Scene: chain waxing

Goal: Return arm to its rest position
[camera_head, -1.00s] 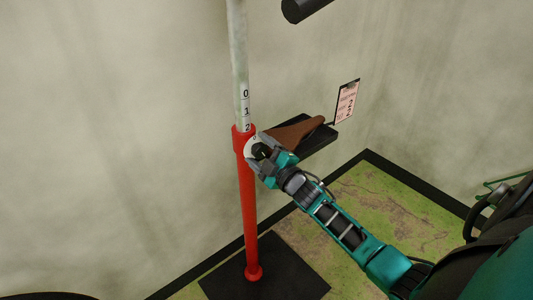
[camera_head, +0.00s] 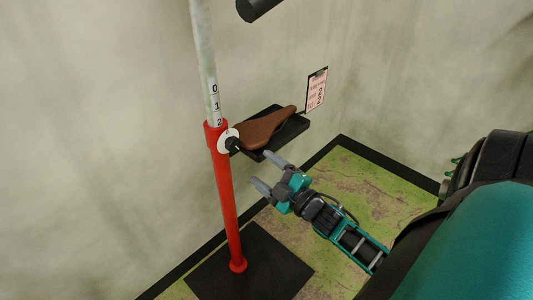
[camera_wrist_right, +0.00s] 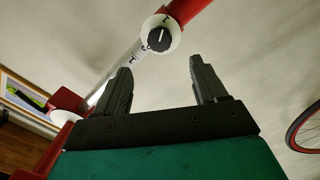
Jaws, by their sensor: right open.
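My right gripper (camera_head: 268,172) is open and empty in the head view. It is apart from the red post (camera_head: 226,200), to the right of and below the black knob (camera_head: 234,145) on a white round dial (camera_head: 226,136). In the right wrist view the two dark fingers (camera_wrist_right: 160,88) stand wide apart with nothing between them. The knob (camera_wrist_right: 158,38) and dial (camera_wrist_right: 150,27) show beyond the fingertips. My left gripper is not in view.
A brown saddle (camera_head: 262,130) lies on a black shelf (camera_head: 283,135) behind the post. A pale tube (camera_head: 203,60) marked with numbers rises from the post. A clipboard (camera_head: 316,90) hangs on the wall. A black base plate (camera_head: 262,268) lies on the floor. A wheel (camera_wrist_right: 307,130) shows in the wrist view.

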